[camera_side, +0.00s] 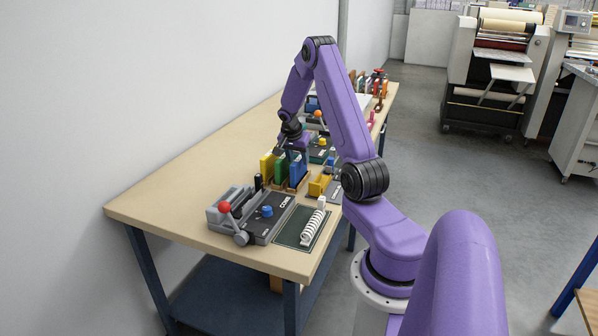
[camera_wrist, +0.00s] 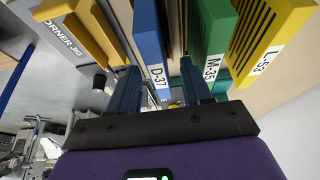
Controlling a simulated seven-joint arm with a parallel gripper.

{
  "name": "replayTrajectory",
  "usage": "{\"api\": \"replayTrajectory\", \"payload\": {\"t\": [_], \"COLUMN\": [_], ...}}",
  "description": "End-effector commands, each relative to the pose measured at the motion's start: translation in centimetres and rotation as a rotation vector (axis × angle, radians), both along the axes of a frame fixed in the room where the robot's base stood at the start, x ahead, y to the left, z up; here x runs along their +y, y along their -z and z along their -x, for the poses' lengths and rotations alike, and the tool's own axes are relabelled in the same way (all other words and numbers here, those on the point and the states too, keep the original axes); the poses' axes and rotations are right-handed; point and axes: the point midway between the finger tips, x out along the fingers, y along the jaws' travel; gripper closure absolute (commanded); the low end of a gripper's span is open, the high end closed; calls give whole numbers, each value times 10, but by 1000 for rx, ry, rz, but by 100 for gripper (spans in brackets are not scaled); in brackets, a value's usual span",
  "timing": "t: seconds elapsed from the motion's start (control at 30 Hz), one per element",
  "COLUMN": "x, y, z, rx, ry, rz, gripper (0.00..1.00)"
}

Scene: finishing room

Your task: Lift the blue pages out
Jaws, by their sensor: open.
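The blue pages (camera_side: 297,168) stand upright in a wooden rack (camera_side: 302,184) on the bench, beside a green and a yellow set. In the wrist view the blue pages (camera_wrist: 149,35) carry a white label reading D-37. My gripper (camera_side: 293,149) is at the top of the blue pages, pointing down. In the wrist view my gripper (camera_wrist: 158,70) is open, with the blue pages showing between its two fingers, nearer the left one. I cannot tell how far down the fingers reach beside them.
Green pages (camera_wrist: 212,35), labelled M-35, are close by the right finger. Yellow pages (camera_wrist: 262,35), labelled L-53, lie beyond. A grey comb machine (camera_side: 262,212) and a dark mat (camera_side: 301,228) with a white coil are in front. The bench's left part (camera_side: 165,190) is clear.

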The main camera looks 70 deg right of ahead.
Motion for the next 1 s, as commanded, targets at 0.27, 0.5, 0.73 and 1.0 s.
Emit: {"api": "replayTrajectory", "payload": {"t": [0.27, 0.5, 0.73, 1.0], "x": [-12, -15, -15, -14], "y": [34, 40, 40, 42], "z": [2, 2, 2, 1], "rx": [2, 0, 1, 1], "ry": [1, 1, 0, -1], "rz": [-1, 0, 0, -1], "gripper": [51, 51, 51, 51]}}
